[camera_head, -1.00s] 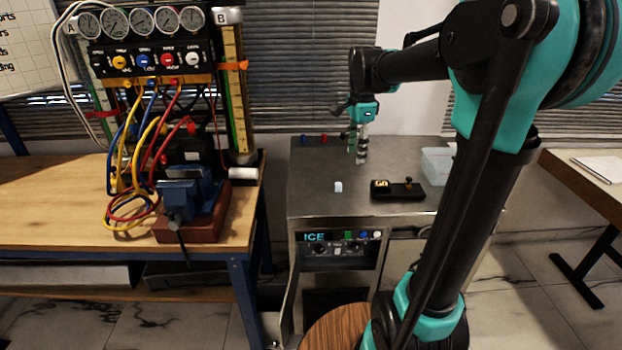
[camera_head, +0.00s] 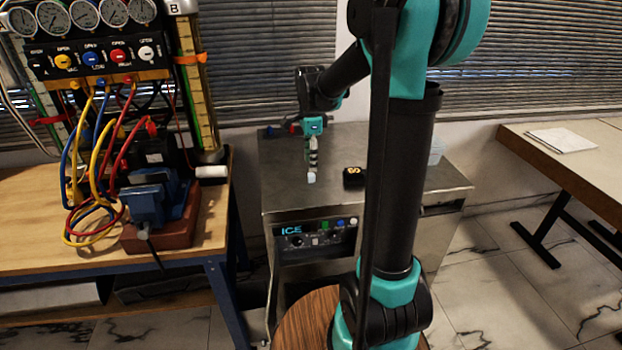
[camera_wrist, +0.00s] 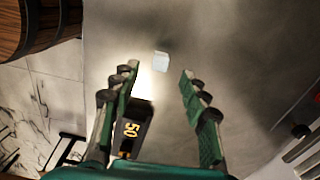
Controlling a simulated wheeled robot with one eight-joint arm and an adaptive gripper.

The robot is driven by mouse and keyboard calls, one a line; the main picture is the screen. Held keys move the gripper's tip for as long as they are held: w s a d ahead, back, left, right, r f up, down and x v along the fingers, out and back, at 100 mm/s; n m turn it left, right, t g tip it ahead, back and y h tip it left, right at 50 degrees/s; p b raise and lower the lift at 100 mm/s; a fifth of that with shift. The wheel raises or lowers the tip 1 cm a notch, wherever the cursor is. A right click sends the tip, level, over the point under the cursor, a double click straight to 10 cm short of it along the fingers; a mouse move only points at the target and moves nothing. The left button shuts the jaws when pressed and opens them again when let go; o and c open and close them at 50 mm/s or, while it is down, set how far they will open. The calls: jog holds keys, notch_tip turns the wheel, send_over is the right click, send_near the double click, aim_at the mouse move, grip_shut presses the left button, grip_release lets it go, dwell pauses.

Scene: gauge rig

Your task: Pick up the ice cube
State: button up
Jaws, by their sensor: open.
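The ice cube (camera_head: 311,177) is a small pale block on the metal top of the ice machine (camera_head: 283,190). In the wrist view the ice cube (camera_wrist: 161,61) lies on the grey top, beyond the fingertips and roughly between their lines. My gripper (camera_head: 312,160) points down and appears just behind and above the cube in the head view. In the wrist view my gripper (camera_wrist: 158,78) is open, with its two green fingers spread and nothing between them. I cannot tell the exact height gap to the cube.
A black device marked 50 (camera_wrist: 131,130) lies near the left finger; it also shows in the head view (camera_head: 353,177), partly hidden by my arm. A clear container (camera_head: 436,150) stands at the right. The gauge rig bench (camera_head: 30,200) is at left. A desk (camera_head: 575,150) stands at right.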

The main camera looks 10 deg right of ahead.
aim_at(311, 174)
jog(key=shift+d+f, duration=0.1)
jog(key=shift+f, duration=2.75)
jog(key=shift+c, duration=0.6)
jog(key=c, duration=0.8)
